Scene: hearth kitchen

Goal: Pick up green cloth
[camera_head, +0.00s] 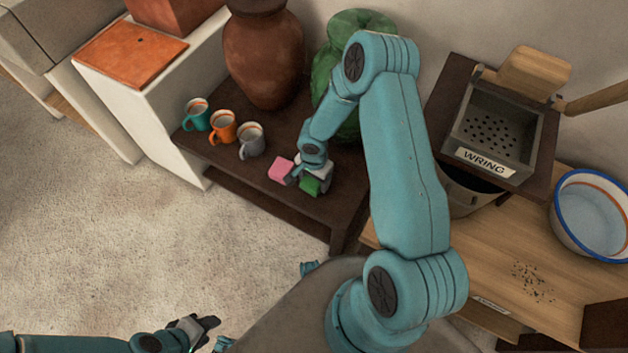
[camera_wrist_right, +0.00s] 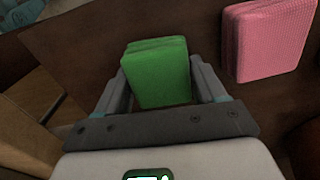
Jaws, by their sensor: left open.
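The green cloth (camera_head: 310,187) is a small folded block on the dark wooden bench. In the right wrist view the green cloth (camera_wrist_right: 158,72) lies between the two fingers of my right gripper (camera_wrist_right: 160,85). The fingers are spread wide, one on each side, with a thin dark gap at the right finger; contact at the left finger is unclear. In the head view my right gripper (camera_head: 308,176) points down over the cloth and partly hides it. My left gripper (camera_head: 208,327) is open and empty, low at the bottom left, far from the cloth.
A pink cloth (camera_head: 281,169) lies close left of the green one; it also shows in the right wrist view (camera_wrist_right: 268,38). Teal, orange and grey mugs (camera_head: 222,127), a brown vase (camera_head: 262,55) and a green vase (camera_head: 330,80) share the dark bench (camera_head: 270,205).

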